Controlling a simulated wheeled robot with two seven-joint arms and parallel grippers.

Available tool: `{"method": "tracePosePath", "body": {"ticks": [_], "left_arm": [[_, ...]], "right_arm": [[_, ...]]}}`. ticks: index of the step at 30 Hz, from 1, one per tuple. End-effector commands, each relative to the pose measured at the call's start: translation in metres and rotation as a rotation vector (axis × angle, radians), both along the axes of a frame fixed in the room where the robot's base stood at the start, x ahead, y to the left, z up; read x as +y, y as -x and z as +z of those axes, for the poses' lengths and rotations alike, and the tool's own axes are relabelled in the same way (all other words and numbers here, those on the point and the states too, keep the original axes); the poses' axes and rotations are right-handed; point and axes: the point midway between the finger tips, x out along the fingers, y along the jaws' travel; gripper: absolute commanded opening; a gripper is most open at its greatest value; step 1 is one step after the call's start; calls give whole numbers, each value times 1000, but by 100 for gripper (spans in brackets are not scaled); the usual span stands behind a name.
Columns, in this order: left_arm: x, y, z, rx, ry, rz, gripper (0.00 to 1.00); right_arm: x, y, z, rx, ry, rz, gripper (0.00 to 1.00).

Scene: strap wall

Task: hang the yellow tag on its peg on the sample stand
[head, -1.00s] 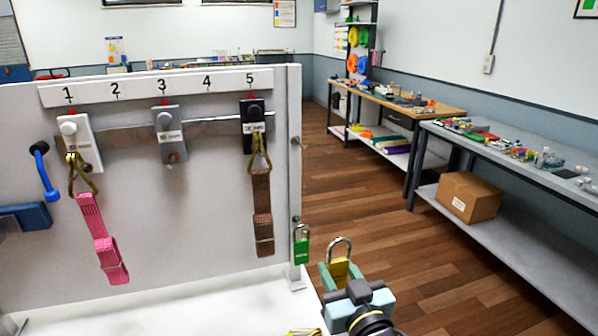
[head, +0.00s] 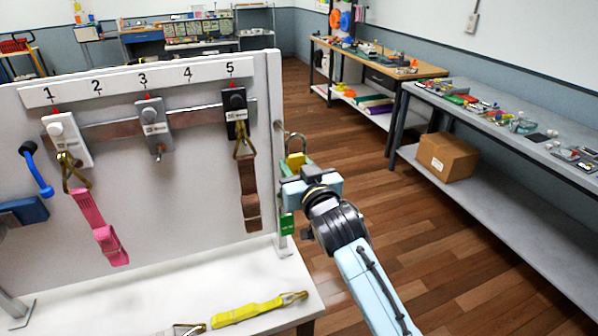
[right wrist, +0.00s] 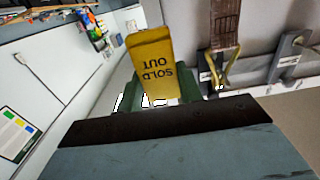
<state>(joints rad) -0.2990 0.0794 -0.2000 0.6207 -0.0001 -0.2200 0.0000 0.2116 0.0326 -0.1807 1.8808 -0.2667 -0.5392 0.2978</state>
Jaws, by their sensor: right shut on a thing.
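The yellow tag (head: 296,162) is shaped like a padlock, with a metal loop on top. My right gripper (head: 297,174) is shut on its body and holds it upright beside the right edge of the stand's panel (head: 200,200). In the right wrist view the tag (right wrist: 152,62) shows "SOLD OUT" upside down, between the green fingers (right wrist: 158,95). A small metal peg (head: 280,124) sits at the panel's right edge, close to the tag's loop. I cannot tell whether the loop touches it.
A green tag (head: 287,225) hangs lower at the panel edge, partly behind my right arm. A pink strap (head: 100,228) and a brown strap (head: 249,192) hang on the panel. A yellow strap (head: 250,310) lies on the white base. Open floor lies to the right.

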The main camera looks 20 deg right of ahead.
Motion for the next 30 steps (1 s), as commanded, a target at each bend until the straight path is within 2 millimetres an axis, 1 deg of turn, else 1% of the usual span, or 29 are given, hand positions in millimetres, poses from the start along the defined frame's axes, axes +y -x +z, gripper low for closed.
{"method": "tracePosePath", "body": {"ticks": [1, 30], "left_arm": [[0, 0, -4, 0, -1, 0, 36], [1, 1, -44, 2, -1, 0, 36]], "right_arm": [[0, -3, -1, -2, 0, 0, 13], [2, -61, -7, -2, 0, 1, 13]]}}
